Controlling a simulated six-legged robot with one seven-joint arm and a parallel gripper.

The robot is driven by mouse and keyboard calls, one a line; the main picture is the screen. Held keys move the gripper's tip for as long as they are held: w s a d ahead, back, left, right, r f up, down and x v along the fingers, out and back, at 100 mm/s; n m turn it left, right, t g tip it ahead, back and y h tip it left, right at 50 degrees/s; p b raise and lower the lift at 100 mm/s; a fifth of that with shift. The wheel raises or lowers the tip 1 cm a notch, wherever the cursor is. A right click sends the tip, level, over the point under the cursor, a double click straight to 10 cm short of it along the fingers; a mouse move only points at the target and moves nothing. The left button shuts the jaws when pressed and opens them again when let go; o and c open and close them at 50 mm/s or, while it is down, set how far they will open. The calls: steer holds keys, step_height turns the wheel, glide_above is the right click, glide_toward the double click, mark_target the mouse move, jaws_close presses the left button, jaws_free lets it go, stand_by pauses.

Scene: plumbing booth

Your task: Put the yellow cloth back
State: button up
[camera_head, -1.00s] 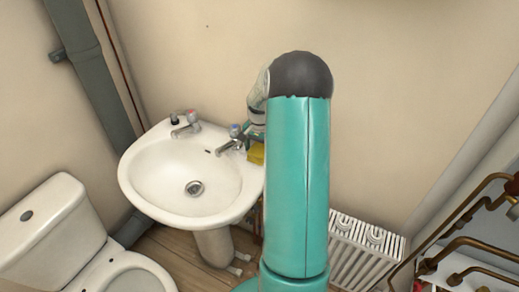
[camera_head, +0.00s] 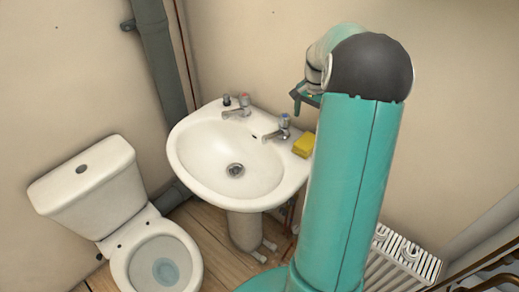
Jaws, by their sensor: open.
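The yellow cloth (camera_head: 304,145) is a small folded block on the right rear corner of the white sink (camera_head: 200,180), just right of the blue-topped tap. My gripper (camera_head: 297,102) is above and behind the blue-topped tap, up and slightly left of the cloth, and apart from it. Its dark fingers show at the end of my teal arm, open and empty. My arm stands in front of the sink's right edge and hides part of what is behind it.
Two taps, one blue-topped (camera_head: 280,128) and one red-topped (camera_head: 240,105), stand on the sink's back rim. A toilet (camera_head: 85,180) is at left, a white radiator (camera_head: 400,265) at lower right. A grey pipe (camera_head: 160,60) runs down the wall. The basin is empty.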

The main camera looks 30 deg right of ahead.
steer(key=s+a+r+n+t, duration=0.1)
steer(key=a+r+n, duration=0.1)
steer(key=a+r, duration=0.35)
steer(key=a+r+n+h, duration=0.1)
steer(key=a+r+n, duration=0.1)
steer(key=a, duration=0.6)
steer(key=s+a+r+n+t, duration=0.1)
steer(key=a+r+n, duration=0.1)
steer(key=a+r, duration=0.35)
steer(key=s+a+n+t+y, duration=0.1)
steer(key=s+a+n+t, duration=0.2)
steer(key=s+a+n, duration=0.5)
steer(key=s+a, duration=0.6)
steer(key=a, duration=0.4)
steer(key=shift+s+a+n+t, duration=0.15)
steer(key=shift+a+n+t, duration=0.1)
steer(key=shift+n+t, duration=0.05)
